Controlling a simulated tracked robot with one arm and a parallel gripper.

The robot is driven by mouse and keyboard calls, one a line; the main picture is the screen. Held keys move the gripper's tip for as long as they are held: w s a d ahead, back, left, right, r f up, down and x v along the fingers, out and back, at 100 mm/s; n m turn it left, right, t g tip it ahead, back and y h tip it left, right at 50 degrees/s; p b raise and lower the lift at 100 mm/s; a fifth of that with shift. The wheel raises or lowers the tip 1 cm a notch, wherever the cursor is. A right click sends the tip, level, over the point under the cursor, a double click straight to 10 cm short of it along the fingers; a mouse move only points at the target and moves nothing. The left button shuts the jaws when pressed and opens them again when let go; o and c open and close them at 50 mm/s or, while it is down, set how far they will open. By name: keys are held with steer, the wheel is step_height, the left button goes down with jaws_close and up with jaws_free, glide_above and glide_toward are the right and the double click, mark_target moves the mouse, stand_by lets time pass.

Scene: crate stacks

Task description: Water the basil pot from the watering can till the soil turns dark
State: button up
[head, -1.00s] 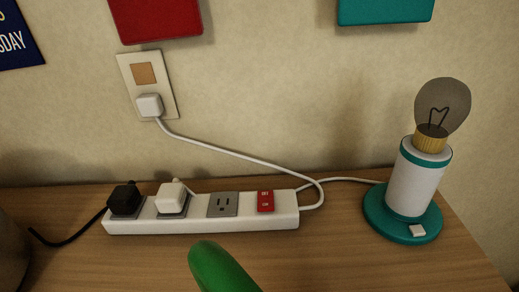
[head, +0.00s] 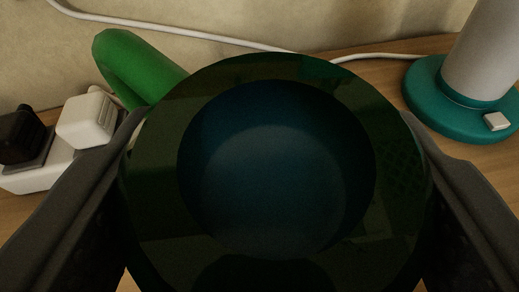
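The watering can (head: 395,100) is dark green and round, seen close from above with its wide dark opening toward me.
A white power strip (head: 28,180) with a black plug (head: 20,135) and a white plug (head: 86,120) lies at left, close to the left finger. A lamp with a teal base (head: 440,108) stands at upper right. A white cord (head: 200,32) runs along the wall behind.

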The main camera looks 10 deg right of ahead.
steer(key=shift+f+m+t+b, duration=0.3)
steer(key=shift+f+b, duration=0.1)
steer(key=shift+b, duration=0.8)
steer(key=shift+t+b, duration=0.3)
steer(key=shift+b, duration=0.5)
steer(key=shift+s+d+r+m+t+b, duration=0.15)
steer(key=shift+r+m+t+b, duration=0.45)
steer(key=shift+b, duration=1.05)
steer(key=shift+s+r+m+t+b, duration=0.2)
steer(key=shift+r+m+b, duration=0.2)
steer(key=shift+r+b, duration=0.85)
stand_by(1.8)
steer(key=shift+w+f+n+g+p, duration=0.2)
steer(key=shift+f+n+g+p, duration=0.25)
steer(key=shift+f, duration=0.5)
step_height(320, 180, down, 3)
steer(key=n+g+p, duration=0.1)
steer(key=g+p, duration=0.1)
steer(key=p, duration=0.2)
steer(key=shift+w+f+n, duration=0.1)
steer(key=shift+n, duration=0.25)
steer(key=shift+r+n+g+p, duration=0.35)
steer(key=shift+r+p, duration=0.1)
steer(key=shift+p, duration=0.45)
steer(key=shift+f, duration=0.2)
